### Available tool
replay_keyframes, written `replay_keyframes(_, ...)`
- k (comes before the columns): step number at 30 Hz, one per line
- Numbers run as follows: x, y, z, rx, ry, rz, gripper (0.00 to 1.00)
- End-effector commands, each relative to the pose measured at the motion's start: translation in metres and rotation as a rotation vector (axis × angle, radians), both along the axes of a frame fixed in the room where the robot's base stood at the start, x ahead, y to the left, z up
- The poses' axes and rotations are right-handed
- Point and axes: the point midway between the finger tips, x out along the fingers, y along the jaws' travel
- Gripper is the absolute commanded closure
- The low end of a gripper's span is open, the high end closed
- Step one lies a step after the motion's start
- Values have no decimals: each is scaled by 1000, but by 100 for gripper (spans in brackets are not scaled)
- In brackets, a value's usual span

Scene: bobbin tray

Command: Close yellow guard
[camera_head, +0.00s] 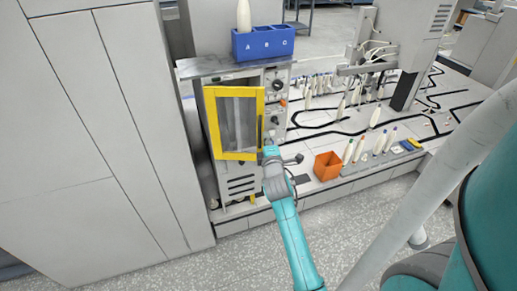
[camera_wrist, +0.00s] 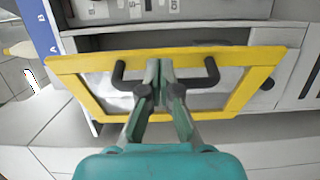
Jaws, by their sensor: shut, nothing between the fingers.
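The yellow guard (camera_head: 234,156) is a yellow-framed door with a clear pane on the front of the machine cabinet. It stands ajar; in the wrist view the yellow guard (camera_wrist: 100,60) spans the picture, with the dark cabinet opening showing past one long edge. Its black handle (camera_wrist: 211,72) shows at both ends, with the middle hidden by my fingers. My gripper (camera_wrist: 160,68) is shut and empty at the middle of the handle; contact is unclear. In the head view my gripper (camera_head: 268,152) is at the guard's lower right corner.
A blue box (camera_head: 263,43) marked A, B, C stands on the cabinet top with a pale bobbin in it. An orange bin (camera_head: 328,166) and several bobbins stand on the white bench to the right. The speckled floor in front is clear.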

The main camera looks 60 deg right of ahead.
Motion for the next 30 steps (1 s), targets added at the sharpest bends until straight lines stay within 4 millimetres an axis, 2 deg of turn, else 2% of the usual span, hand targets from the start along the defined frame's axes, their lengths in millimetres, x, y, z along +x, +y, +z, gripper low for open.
replay_keyframes(1, 2, -11, 1, 0, -1, -3, 100)
replay_keyframes(6, 12, -39, 0, 0, 0, -2, 100)
replay_keyframes(12, 23, -61, 1, 1, -1, -1, 100)
replay_keyframes(19, 31, -74, 0, -1, 1, 0, 100)
replay_keyframes(30, 34, -77, -1, 0, 1, 0, 100)
